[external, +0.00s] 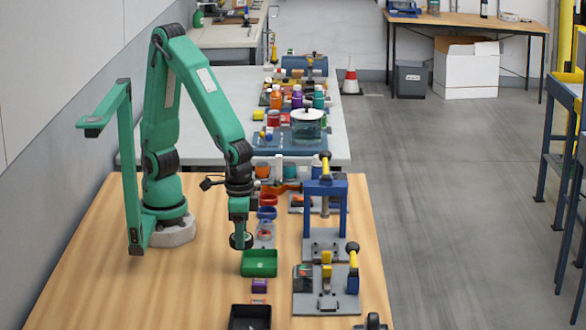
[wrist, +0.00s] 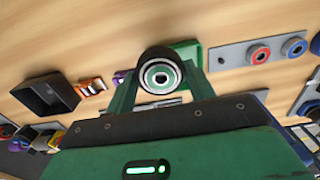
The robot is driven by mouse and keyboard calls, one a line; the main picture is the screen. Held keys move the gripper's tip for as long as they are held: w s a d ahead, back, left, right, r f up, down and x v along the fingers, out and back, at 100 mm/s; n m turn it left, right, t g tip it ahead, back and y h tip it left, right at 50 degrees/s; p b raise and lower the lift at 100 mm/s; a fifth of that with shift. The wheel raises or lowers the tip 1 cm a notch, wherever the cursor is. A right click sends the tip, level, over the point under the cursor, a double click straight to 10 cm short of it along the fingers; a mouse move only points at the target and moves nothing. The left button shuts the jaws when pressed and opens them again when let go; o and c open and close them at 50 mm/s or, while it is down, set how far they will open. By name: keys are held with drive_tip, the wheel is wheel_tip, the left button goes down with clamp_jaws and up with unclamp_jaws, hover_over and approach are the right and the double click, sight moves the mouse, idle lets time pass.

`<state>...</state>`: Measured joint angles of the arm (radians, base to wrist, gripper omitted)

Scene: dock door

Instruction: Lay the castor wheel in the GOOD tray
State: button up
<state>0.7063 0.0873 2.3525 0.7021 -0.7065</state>
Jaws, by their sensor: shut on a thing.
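The castor wheel (wrist: 161,77) is a dark wheel with a pale and green ringed hub. My gripper (external: 240,232) is shut on it, with the wheel between the two green fingers in the wrist view. In the external view the wheel (external: 241,242) hangs below the gripper, just behind and left of a green tray (external: 259,271). The wheel appears to be above the table, clear of the tray. In the wrist view it hides part of the green tray (wrist: 191,52). No GOOD label is readable on this tray.
A black tray (external: 250,308) stands at the front, with a small purple item (external: 260,286) between the trays. A blue press (external: 325,205) and a toggle clamp fixture (external: 325,303) stand to the right. Red and blue rings (external: 267,206) lie behind. The table's left front is clear.

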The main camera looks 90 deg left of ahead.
drive_tip(key=w+f, duration=0.1)
drive_tip(key=w+a, duration=0.1)
drive_tip(key=w+a+f, duration=0.1)
drive_tip(key=w, duration=0.1)
drive_tip(key=shift+w+f, duration=0.1)
drive_tip(key=shift+f, duration=0.25)
drive_tip(key=shift+f, duration=0.1)
drive_tip(key=shift+f, duration=1.9)
drive_tip(key=shift+f, duration=0.15)
drive_tip(key=o, duration=0.7)
drive_tip(key=shift+o, duration=0.2)
drive_tip(key=shift+r, duration=0.2)
wheel_tip(320, 180, up, 12)
